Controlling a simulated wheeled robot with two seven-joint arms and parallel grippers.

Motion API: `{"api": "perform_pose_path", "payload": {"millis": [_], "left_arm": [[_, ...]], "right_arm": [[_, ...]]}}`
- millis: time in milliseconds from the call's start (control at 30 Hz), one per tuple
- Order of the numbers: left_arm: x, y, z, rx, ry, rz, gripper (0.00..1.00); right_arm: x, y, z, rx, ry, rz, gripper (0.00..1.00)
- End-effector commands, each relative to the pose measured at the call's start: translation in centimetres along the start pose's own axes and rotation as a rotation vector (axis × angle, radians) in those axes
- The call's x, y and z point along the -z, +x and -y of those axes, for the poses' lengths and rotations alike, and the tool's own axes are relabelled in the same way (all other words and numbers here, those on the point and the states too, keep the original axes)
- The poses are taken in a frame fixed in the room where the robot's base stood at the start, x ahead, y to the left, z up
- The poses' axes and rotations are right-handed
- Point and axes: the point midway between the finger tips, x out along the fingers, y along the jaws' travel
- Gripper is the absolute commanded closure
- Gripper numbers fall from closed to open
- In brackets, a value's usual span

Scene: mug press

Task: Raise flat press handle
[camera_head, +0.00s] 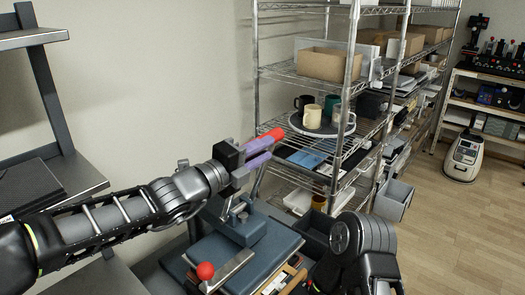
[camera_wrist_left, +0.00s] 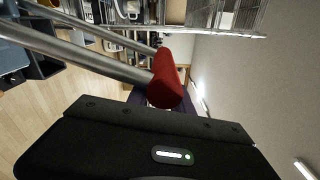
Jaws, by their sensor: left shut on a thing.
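The flat press (camera_head: 268,240) is a blue-grey machine at the bottom middle of the head view. Its handle (camera_head: 275,133) has a red grip on metal bars and stands raised above the press body. My left gripper (camera_head: 259,151), with purple fingers, is shut on the red grip, and the grip's end shows past the fingers. In the left wrist view the red grip (camera_wrist_left: 165,79) sits just in front of the gripper, with two metal bars running off to the left. My right arm shows at the bottom right, but its gripper is not visible.
A wire rack (camera_head: 350,90) with mugs (camera_head: 312,116) on a round tray and cardboard boxes (camera_head: 327,64) stands close behind. A dark shelf unit (camera_head: 52,100) is at left. Open wooden floor (camera_head: 455,235) lies at right.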

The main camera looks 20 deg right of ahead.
Motion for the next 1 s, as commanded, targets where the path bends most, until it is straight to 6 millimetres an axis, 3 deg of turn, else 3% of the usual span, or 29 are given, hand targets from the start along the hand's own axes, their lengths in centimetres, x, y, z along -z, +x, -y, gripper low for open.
{"api": "perform_pose_path", "payload": {"millis": [33,67,333,667,1000], "left_arm": [[-2.5,-0.6,0.9,0.011,0.007,0.044,1.00],[-2.5,-0.6,0.9,0.011,0.007,0.044,0.71],[-2.5,-0.6,0.8,0.008,0.008,0.044,0.49],[-2.4,-0.9,0.6,0.007,0.010,0.043,0.49],[-1.1,-5.4,1.2,0.014,0.017,0.033,0.49]], "right_arm": [[0.0,-0.1,0.1,0.000,0.000,0.000,0.58],[0.0,-0.1,0.1,0.000,0.000,0.000,0.58],[0.0,-0.1,0.1,0.000,-0.001,0.000,0.58],[0.0,0.0,0.0,0.001,-0.001,0.000,0.58],[0.1,1.1,-0.2,0.004,-0.003,-0.003,0.58]]}}
